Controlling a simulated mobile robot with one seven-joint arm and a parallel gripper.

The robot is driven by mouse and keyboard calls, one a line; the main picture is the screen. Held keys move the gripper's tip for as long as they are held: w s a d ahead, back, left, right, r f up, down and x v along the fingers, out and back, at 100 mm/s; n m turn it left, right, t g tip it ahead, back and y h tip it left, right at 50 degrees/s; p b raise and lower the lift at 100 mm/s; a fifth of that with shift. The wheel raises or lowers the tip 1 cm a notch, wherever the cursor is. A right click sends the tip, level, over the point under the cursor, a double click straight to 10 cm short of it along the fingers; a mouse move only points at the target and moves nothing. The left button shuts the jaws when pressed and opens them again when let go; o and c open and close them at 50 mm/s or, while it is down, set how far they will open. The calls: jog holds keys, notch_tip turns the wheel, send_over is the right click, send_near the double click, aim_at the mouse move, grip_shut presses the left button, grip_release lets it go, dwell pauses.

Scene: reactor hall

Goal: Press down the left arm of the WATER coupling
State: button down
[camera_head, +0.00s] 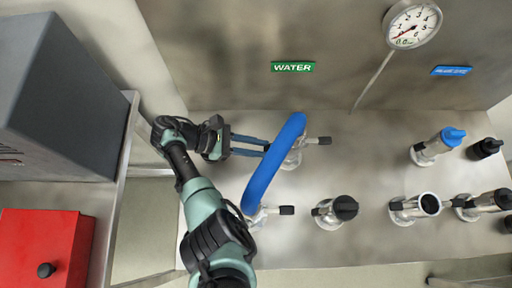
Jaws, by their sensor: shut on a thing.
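The WATER coupling (291,160) is a silvery fitting on the steel bench below the green WATER sign (293,67). A thick blue hose (268,172) bends over it and hides much of its left side. The coupling's right arm (320,141), with a dark tip, sticks out to the right. Its left arm is hidden behind the hose and my fingers. My gripper (267,147) comes from the left with two blue fingers, a narrow gap between them. Its fingertips reach the hose's left edge at the coupling. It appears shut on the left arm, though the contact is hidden.
The hose's other end meets a second coupling (262,214) nearer the front. More fittings stand to the right, including a black-capped one (336,211) and a blue-capped one (440,145). A gauge (412,25) is at the back. A grey box (65,95) and red box (42,248) are left.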

jog(key=shift+d+f+h+b, duration=0.1)
jog(key=shift+h+b, duration=0.2)
dwell(0.4)
jog(key=c, duration=0.7)
grip_release()
jog(key=v, duration=0.7)
jog(key=shift+a, duration=0.25)
